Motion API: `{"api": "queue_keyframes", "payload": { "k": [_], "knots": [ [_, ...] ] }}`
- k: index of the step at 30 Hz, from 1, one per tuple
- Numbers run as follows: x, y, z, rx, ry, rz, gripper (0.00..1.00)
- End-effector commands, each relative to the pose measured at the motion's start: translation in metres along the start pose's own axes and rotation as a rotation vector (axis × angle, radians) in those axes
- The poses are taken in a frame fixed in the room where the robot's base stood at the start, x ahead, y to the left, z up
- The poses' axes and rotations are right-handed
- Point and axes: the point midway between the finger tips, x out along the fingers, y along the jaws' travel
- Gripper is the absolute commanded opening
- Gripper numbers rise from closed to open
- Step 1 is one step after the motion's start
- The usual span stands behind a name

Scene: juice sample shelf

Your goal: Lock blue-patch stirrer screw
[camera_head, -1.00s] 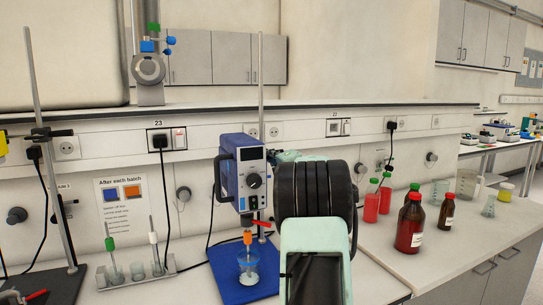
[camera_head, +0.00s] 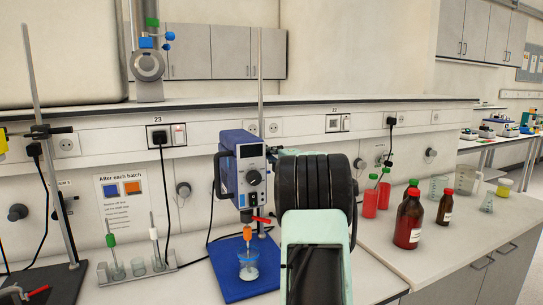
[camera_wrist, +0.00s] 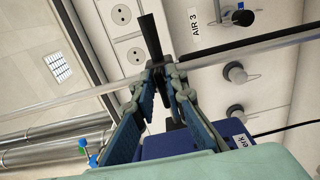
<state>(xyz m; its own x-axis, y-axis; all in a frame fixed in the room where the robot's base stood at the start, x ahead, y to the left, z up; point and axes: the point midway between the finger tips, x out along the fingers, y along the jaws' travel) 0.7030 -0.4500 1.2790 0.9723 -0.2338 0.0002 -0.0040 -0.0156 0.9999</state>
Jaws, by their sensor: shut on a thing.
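The stirrer (camera_head: 228,176) is a blue box with a grey front, a display and a black dial. It hangs on an upright rod (camera_head: 261,80) above a blue base plate (camera_head: 232,286). Its orange-topped shaft (camera_head: 247,233) reaches down into a beaker (camera_head: 248,264). My arm hides my gripper in the head view, at the stirrer's right. In the wrist view my gripper (camera_wrist: 160,72) is shut on a black screw handle (camera_wrist: 149,35) beside the rod (camera_wrist: 235,50). The blue stirrer housing (camera_wrist: 185,143) lies close behind the fingers. The fingertip contact is partly hidden.
A second stand (camera_head: 58,195) with a black base is at the left. A rack with stirring rods (camera_head: 138,273) stands between the stands. Brown bottles (camera_head: 408,220) and red-filled bottles (camera_head: 370,203) stand right of my arm. The front right bench is clear.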

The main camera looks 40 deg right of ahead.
Motion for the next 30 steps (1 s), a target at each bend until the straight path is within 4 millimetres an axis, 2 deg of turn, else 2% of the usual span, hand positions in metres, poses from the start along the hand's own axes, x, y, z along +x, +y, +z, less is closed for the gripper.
{"api": "queue_keyframes", "payload": {
  "k": [1,2,6,15,19,23,30],
  "knots": [
    [0.000,-0.002,0.000,0.000,-0.001,-0.003,0.00],
    [0.000,-0.002,0.001,0.000,-0.001,-0.003,0.13],
    [0.000,-0.001,0.000,0.000,-0.001,-0.002,0.29],
    [-0.001,0.000,0.000,-0.001,0.000,-0.001,0.30],
    [-0.007,0.001,0.000,-0.001,-0.001,0.000,0.30],
    [-0.024,0.001,0.000,-0.001,-0.001,0.000,0.30],
    [-0.069,0.001,0.000,-0.001,-0.002,-0.001,0.30]
  ]
}}
